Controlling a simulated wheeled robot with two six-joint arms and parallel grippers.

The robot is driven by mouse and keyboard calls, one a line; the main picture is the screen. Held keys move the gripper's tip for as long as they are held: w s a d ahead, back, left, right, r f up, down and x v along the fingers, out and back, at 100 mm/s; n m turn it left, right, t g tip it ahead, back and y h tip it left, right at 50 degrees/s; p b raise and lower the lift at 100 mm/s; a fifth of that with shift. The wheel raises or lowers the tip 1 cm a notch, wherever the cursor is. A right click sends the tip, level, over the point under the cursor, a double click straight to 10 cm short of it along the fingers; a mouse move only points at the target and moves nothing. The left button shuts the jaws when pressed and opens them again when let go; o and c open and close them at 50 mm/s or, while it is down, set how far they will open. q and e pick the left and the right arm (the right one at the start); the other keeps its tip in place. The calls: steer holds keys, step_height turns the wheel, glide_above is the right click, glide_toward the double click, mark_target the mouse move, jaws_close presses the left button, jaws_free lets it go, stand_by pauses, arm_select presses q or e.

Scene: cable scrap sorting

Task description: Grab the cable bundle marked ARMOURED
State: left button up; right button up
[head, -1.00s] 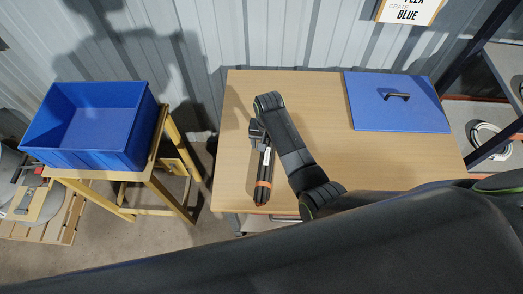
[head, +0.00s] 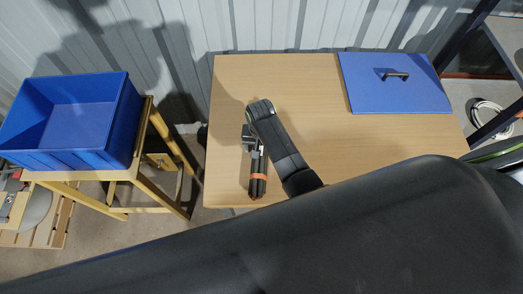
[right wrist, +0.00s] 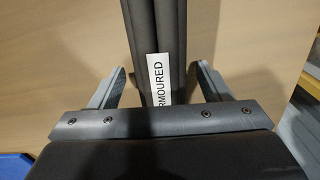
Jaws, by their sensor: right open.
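The cable bundle (head: 258,183) is a set of dark cables with an orange band, lying on the wooden table near its front left. In the right wrist view the dark cables (right wrist: 143,25) carry a white label (right wrist: 160,79) whose visible letters read "RMOURED"; its lower end is hidden by the gripper body. My right gripper (head: 250,139) is at the far part of the bundle. In the right wrist view its open fingers (right wrist: 161,78) stand on either side of the cables, with gaps showing. My left gripper is not in view.
An empty-looking blue crate (head: 125,118) stands on a wooden stand left of the table (head: 285,75). A blue lid with a black handle (head: 360,99) lies at the table's back right. My dark arm hides the front right of the table.

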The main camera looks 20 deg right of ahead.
steer(key=shift+f, duration=0.1)
jaws_close()
steer(key=shift+w, duration=0.15)
stand_by(0.5)
